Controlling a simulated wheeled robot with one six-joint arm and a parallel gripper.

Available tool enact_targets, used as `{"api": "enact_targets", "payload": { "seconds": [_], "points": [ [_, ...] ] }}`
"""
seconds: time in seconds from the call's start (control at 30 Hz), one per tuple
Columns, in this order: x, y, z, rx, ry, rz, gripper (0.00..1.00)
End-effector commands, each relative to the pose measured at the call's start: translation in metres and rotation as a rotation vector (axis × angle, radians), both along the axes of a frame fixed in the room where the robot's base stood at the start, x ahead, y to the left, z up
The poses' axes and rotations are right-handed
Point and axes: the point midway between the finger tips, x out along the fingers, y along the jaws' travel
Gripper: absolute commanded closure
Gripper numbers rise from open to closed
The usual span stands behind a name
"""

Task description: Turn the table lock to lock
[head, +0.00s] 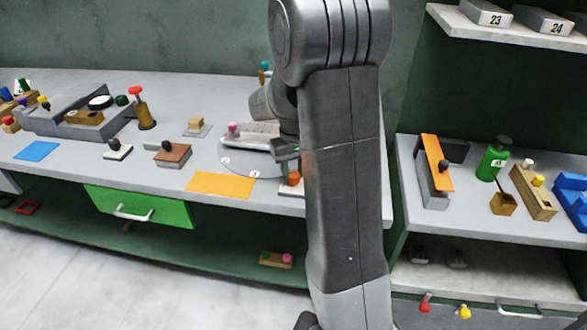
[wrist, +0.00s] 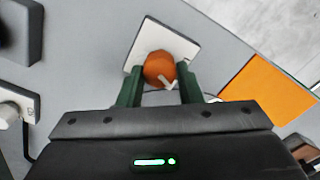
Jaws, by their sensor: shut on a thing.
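The table lock is an orange round knob (wrist: 158,68) with a white pointer mark, on a white plate (wrist: 182,42). In the wrist view my gripper (wrist: 159,78) has its two green fingers on either side of the knob, shut on it. In the head view the orange knob (head: 294,178) shows just left of my arm, near the table's front edge. My gripper (head: 286,152) is above it there, partly hidden by my arm. A round grey turntable (head: 243,164) with numbered marks lies to the left of the knob.
An orange mat (head: 221,185) lies left of the knob along the front edge. A brown block with a dark knob (head: 173,154) and a white switch plate (head: 118,152) stand farther left. A green drawer (head: 140,206) is below. A shelf (head: 470,205) with several items stands right of my arm.

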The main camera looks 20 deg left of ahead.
Motion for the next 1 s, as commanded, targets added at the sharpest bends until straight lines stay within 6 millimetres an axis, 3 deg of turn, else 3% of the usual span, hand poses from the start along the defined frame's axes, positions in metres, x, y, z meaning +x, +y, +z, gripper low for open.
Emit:
{"api": "enact_targets", "payload": {
  "seconds": [0.5, 1.0],
  "points": [
    [0.0, 0.0007, 0.0008, 0.0, -0.001, 0.351, 0.91],
    [0.0001, 0.0008, 0.0007, 0.001, -0.002, 0.424, 0.91]
  ]
}}
